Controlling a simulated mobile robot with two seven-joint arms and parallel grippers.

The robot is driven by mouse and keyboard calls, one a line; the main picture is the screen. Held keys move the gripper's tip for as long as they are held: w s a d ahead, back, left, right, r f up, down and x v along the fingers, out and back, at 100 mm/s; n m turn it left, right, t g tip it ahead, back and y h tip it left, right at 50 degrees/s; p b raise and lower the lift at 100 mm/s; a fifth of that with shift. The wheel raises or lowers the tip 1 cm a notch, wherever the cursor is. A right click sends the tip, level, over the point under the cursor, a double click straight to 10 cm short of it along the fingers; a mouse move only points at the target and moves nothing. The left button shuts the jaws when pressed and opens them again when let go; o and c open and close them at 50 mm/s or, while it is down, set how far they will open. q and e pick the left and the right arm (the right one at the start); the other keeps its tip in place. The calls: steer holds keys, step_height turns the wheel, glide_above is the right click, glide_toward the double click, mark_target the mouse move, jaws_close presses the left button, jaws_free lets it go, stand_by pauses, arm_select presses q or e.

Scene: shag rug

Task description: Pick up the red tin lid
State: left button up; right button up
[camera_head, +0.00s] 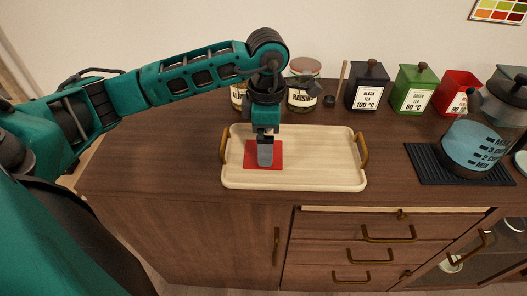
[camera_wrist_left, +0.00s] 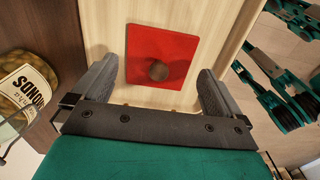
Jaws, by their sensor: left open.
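The red tin lid (camera_head: 249,158) is a flat red square lying on the left part of a pale wooden tray (camera_head: 320,178). I cannot tell the exact height above the lid. My right gripper is not in view.
Behind the tray stand glass jars (camera_head: 302,97), a black tin (camera_head: 368,88), a green tin (camera_head: 414,90) and an open-topped red tin (camera_head: 457,92). A glass kettle (camera_head: 472,148) sits on a black ribbed mat (camera_head: 425,165) at the right. The tray's right part is clear.

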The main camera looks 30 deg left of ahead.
arm_select(q)
steer(key=shift+f, duration=1.35)
steer(key=c, duration=0.7)
steer(key=shift+c, duration=0.2)
steer(key=shift+r, duration=0.2)
